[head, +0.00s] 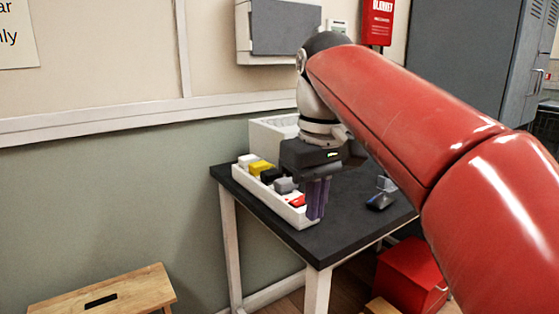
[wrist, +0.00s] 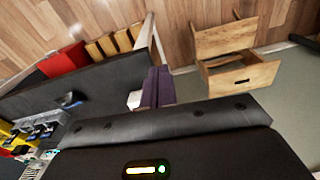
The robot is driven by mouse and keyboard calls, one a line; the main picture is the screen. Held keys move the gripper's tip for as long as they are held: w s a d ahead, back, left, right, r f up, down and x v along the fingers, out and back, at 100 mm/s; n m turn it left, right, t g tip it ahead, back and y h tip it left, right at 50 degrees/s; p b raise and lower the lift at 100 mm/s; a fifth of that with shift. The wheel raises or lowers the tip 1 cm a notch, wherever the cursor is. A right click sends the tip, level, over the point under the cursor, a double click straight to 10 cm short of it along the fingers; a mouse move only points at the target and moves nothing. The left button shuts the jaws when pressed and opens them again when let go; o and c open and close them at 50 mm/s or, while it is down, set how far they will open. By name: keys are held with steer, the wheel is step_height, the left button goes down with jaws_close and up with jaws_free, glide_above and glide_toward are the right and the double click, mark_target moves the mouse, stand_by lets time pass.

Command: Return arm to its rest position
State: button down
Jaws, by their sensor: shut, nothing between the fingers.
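My red arm reaches from the right of the head view over a small dark-topped table (head: 335,235). My gripper (head: 316,212) points down near the table's front left corner, beside a white tray (head: 303,223). Its purple fingers are together with nothing between them. The fingers also show in the wrist view (wrist: 158,88), close together. They hide a little of the tray's front end in the head view. I cannot tell how high the fingertips are above the table.
The tray holds several items, including a yellow one (head: 260,167) and a red one (head: 297,201). A white box (head: 262,137) stands behind it. A small dark object (head: 380,201) lies on the table at right. A wooden stool (head: 110,292) and red box (head: 412,275) stand low nearby.

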steer(key=s+d+f+m+t, duration=0.1)
steer(key=s+d+f+m, duration=0.1)
steer(key=f, duration=0.5)
steer(key=s+d+f+m+t, duration=0.2)
steer(key=s+d+f, duration=0.2)
steer(key=s+f, duration=0.2)
steer(key=s+d+f+m+t, duration=0.2)
steer(key=s+f, duration=0.3)
steer(key=f, duration=0.3)
steer(key=shift+d, duration=0.9)
